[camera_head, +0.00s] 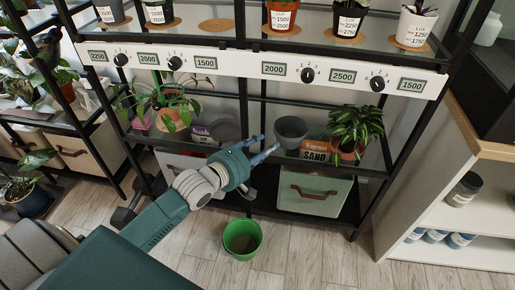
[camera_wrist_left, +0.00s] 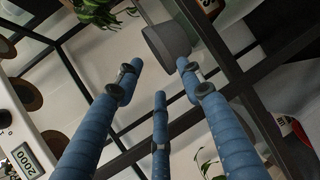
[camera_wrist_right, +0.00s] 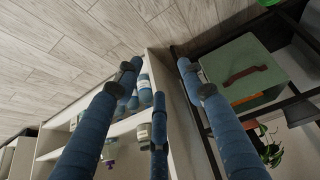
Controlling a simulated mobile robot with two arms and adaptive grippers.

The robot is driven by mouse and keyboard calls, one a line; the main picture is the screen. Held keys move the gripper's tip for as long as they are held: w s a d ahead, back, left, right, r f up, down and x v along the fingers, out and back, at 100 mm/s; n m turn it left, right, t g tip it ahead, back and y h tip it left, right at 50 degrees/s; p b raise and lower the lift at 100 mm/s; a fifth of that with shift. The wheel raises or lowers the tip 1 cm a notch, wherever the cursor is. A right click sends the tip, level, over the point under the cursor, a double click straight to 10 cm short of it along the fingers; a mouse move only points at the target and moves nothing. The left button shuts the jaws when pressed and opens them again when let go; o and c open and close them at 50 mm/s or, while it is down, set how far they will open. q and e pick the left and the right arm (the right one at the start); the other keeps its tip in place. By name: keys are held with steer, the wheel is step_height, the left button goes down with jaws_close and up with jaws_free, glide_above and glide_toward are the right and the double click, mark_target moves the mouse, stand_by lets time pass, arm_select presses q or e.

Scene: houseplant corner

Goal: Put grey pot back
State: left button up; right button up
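The grey pot (camera_head: 291,131) stands on the middle shelf of the black rack in the head view. It shows in the left wrist view (camera_wrist_left: 167,42) just beyond the fingertips. My left gripper (camera_head: 268,146) is open and empty, just left of the pot and apart from it. In the left wrist view the fingers (camera_wrist_left: 160,66) are spread below the pot. My right gripper (camera_wrist_right: 160,62) is open and empty in the right wrist view. It is outside the head view. A bare cork coaster (camera_head: 216,25) lies on the top shelf among potted plants.
A leafy plant (camera_head: 355,126) and a sand box (camera_head: 316,151) are beside the grey pot. A grey dish (camera_head: 228,129) and a trailing plant (camera_head: 170,103) are to the left. A green pot (camera_head: 242,238) is on the floor. Black rack posts and shelf edges surround the gripper.

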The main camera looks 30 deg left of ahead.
arm_select(q)
steer(key=s+d+f+m+g+y, duration=0.1)
steer(key=s+f+m+g, duration=0.2)
steer(key=s+m, duration=0.3)
steer(key=s+d+f+m+g+y, duration=0.1)
steer(key=s+f+m+g, duration=0.3)
steer(key=s, duration=1)
steer(key=s+d+f+m+g, duration=0.3)
steer(key=s+f+m, duration=0.2)
steer(key=s+m, duration=0.3)
steer(key=s, duration=0.2)
steer(key=shift+s+d+f+g+y+p, duration=0.2)
steer(key=shift+s+f+g+y+p, duration=0.1)
steer(key=shift+s+f+g+y, duration=0.1)
arm_select(e)
steer(key=s, duration=0.1)
steer(key=s+d+f+g, duration=0.1)
steer(key=s, duration=0.1)
steer(key=s+g, duration=0.1)
steer(key=s, duration=0.1)
steer(key=shift+d+f+h, duration=0.15)
steer(key=shift+d+h, duration=0.05)
steer(key=shift+h, duration=0.1)
